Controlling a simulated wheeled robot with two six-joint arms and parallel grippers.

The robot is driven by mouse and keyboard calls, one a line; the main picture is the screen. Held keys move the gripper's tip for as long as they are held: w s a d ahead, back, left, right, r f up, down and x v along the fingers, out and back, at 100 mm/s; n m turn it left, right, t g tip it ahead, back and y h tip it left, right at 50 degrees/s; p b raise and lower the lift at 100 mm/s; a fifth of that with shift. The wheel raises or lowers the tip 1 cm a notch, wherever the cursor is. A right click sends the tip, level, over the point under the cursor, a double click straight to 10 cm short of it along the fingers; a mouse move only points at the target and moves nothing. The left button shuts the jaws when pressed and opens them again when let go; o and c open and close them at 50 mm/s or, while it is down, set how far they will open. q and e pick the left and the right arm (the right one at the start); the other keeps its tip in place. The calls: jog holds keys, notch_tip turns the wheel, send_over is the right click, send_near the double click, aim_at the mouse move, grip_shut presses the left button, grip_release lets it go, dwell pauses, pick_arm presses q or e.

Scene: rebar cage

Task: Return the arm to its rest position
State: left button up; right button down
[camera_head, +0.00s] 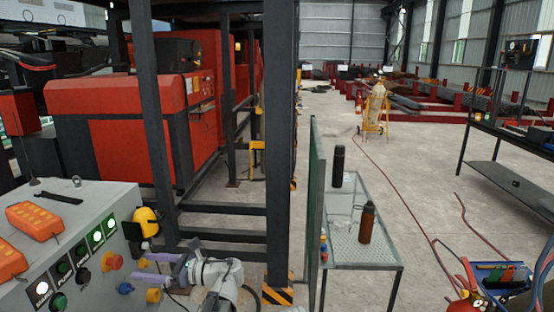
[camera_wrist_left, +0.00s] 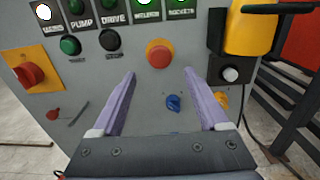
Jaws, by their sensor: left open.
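My left gripper (camera_head: 140,268) is in the lower left of the head view, in front of the grey control panel (camera_head: 84,262). Its two purple fingers point left toward the panel, with white arm links behind them. In the left wrist view the gripper (camera_wrist_left: 159,80) is open, with nothing between its fingers. The panel's red push button (camera_wrist_left: 159,53) is ahead, just beyond the fingertips. The button also shows in the head view (camera_head: 113,261). The gap between fingertips and panel is hard to judge. My right gripper is not in view.
A dark post (camera_head: 279,140) stands beside my left arm. A yellow lamp-like part (camera_head: 146,221) sticks out from the panel. A red extinguisher (camera_head: 467,290) is at lower right. Open floor lies beyond the table.

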pick_arm(q)
jog(key=s+d+f+n+h, duration=0.3)
jog(key=d+f+n+h, duration=0.15)
jog(key=d+f, duration=0.2)
jog(key=s+d+f+n+h, duration=0.3)
jog(key=s+d+f+h, duration=0.15)
jog(key=f, duration=0.35)
jog(key=s+d+f+n+h, duration=0.3)
jog(key=s+d+h, duration=0.1)
jog(key=d, duration=0.4)
jog(key=s+d+f+n+g+h, duration=0.1)
jog(key=s+d+f+n+h, duration=0.2)
jog(key=d, duration=0.5)
jog(key=shift+s+f+n+h, duration=0.45)
jog(key=shift+s+n, duration=0.3)
jog(key=shift+s, duration=0.2)
